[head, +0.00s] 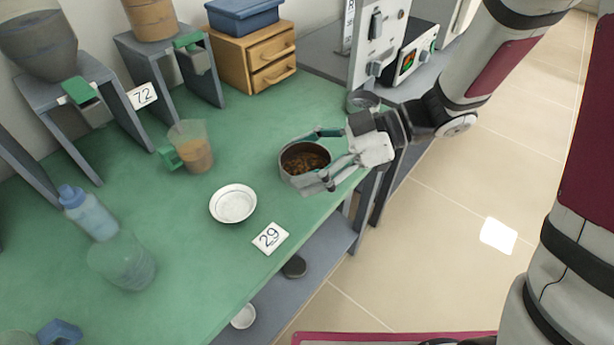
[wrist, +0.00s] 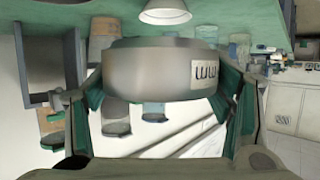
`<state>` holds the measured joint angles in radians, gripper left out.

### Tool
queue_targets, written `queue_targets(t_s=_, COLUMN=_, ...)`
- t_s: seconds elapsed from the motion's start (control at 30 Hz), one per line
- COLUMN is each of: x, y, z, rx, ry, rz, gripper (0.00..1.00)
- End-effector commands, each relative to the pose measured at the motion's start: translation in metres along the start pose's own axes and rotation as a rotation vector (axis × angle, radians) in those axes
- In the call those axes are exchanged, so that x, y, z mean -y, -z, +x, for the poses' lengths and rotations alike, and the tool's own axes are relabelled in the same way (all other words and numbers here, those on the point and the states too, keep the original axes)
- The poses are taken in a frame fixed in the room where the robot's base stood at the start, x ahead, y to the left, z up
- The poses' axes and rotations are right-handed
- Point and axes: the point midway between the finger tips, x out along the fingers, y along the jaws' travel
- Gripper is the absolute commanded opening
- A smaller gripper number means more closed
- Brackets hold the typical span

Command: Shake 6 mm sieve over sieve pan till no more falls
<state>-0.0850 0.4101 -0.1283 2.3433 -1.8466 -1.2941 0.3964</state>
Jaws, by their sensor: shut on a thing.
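A round metal sieve (head: 303,163) with brown grains inside is held between the fingers of my gripper (head: 325,158). My gripper is shut on its sides, and the sieve looks about upright. In the wrist view the sieve (wrist: 150,70) fills the middle, with a white label partly reading "mm" upside down. The sieve seems to be above the green bench, near its front edge; its exact height is hard to tell. A white shallow dish (head: 233,203) stands on the bench to its left, and also shows in the wrist view (wrist: 165,14). I cannot tell which thing is the sieve pan.
A beaker with brown contents (head: 197,157) stands behind the dish. A card marked 29 (head: 270,238) lies at the bench edge. A blue bottle (head: 88,212) and a clear beaker (head: 126,264) stand at left. A grey round container (head: 363,101) is behind my gripper.

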Motion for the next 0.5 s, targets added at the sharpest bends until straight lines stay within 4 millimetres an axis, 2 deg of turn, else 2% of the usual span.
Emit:
queue_targets(t_s=0.03, x=-0.013, y=0.006, z=-0.003, rx=0.001, ry=0.002, rz=0.002, gripper=0.30)
queue_targets(t_s=0.2, x=-0.056, y=0.007, z=-0.001, rx=-0.003, ry=0.001, rz=0.001, gripper=0.30)
queue_targets(t_s=0.33, x=-0.078, y=0.006, z=0.002, rx=-0.010, ry=-0.001, rz=0.001, gripper=0.30)
queue_targets(t_s=0.5, x=-0.094, y=0.004, z=0.004, rx=-0.018, ry=-0.005, rz=0.002, gripper=0.30)
